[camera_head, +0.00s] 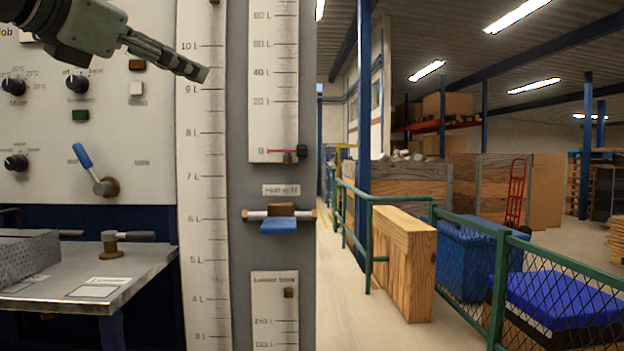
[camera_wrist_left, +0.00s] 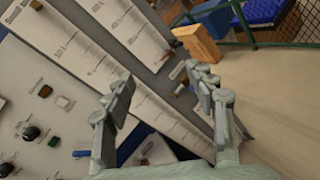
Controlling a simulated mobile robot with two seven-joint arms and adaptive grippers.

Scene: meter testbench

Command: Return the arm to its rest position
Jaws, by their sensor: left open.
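My left gripper (camera_head: 190,68) comes in from the upper left in the head view. It is in front of the upper part of the meter panel, close to the tall scale (camera_head: 203,130) near its 9 and 10 marks. In the left wrist view my left gripper (camera_wrist_left: 160,105) has its two fingers spread apart with nothing between them. The panel with its scales (camera_wrist_left: 120,50) lies behind the fingers, tilted in that view. My right gripper is in neither view.
A control panel with knobs (camera_head: 77,83) and a blue-handled lever (camera_head: 92,168) is at the left, above a metal bench (camera_head: 140,262). A blue-and-brown valve (camera_head: 279,217) sticks out of the grey column. A green railing (camera_head: 400,199) and wooden crate (camera_head: 405,262) stand to the right.

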